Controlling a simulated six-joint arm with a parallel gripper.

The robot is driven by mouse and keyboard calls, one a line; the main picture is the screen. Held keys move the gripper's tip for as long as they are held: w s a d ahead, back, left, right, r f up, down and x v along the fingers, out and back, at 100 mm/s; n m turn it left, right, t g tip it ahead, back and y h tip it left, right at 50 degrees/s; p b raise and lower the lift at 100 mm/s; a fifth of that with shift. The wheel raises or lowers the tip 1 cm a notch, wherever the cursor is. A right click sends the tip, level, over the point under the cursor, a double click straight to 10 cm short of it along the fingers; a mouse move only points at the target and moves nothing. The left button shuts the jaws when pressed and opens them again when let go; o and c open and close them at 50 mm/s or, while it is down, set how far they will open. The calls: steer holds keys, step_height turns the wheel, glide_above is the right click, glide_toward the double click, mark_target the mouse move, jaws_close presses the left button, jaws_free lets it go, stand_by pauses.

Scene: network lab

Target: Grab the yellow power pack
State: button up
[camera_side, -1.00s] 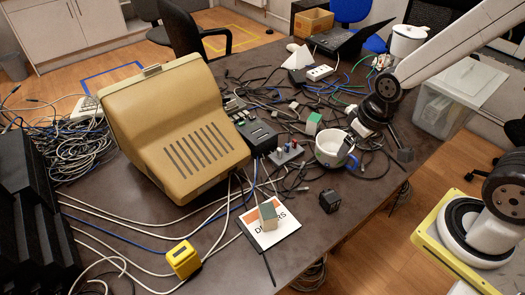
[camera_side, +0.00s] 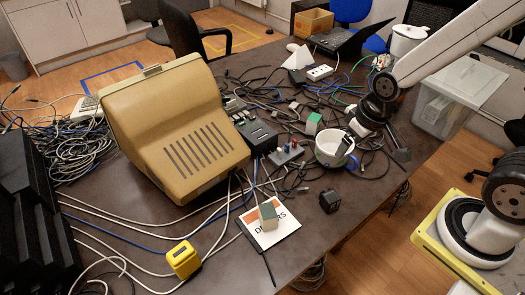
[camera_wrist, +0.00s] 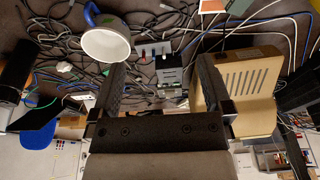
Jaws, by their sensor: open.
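The yellow power pack (camera_side: 184,259) sits on the near left part of the table in the side view, among white cables. I cannot make it out in the wrist view. My gripper (camera_side: 350,136) is at the far right side of the table, beside and partly in front of the white mug with a blue handle (camera_side: 333,150), well away from the power pack. In the wrist view my gripper (camera_wrist: 160,72) has its two dark fingers wide apart with nothing held between them. The mug (camera_wrist: 105,42) shows near the left finger.
A beige computer casing (camera_side: 185,130) stands between my gripper and the power pack. Cables tangle around it. A sign card (camera_side: 275,235) bearing a small block (camera_side: 268,214) and a black cube (camera_side: 330,201) lie toward the near edge. Black stacked units (camera_side: 30,215) stand at left.

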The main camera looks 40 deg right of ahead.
steer(key=w+a+f+m+g+y, duration=0.2)
steer(key=w+a+f+m+y, duration=0.15)
steer(key=a, duration=0.35)
steer(key=w+a+f+m+g+y, duration=0.2)
steer(key=w+a+f+m, duration=0.15)
steer(key=a, duration=0.45)
steer(key=m+y, duration=0.8)
steer(key=m, duration=0.2)
glide_toward(181, 256)
step_height(181, 256, down, 3)
steer(key=a, duration=0.2)
steer(key=shift+w+x, duration=0.2)
steer(key=shift+x, duration=1.7)
steer(key=shift+w+x, duration=0.15)
steer(key=shift+x, duration=1.75)
steer(key=shift+w, duration=0.1)
jaws_close()
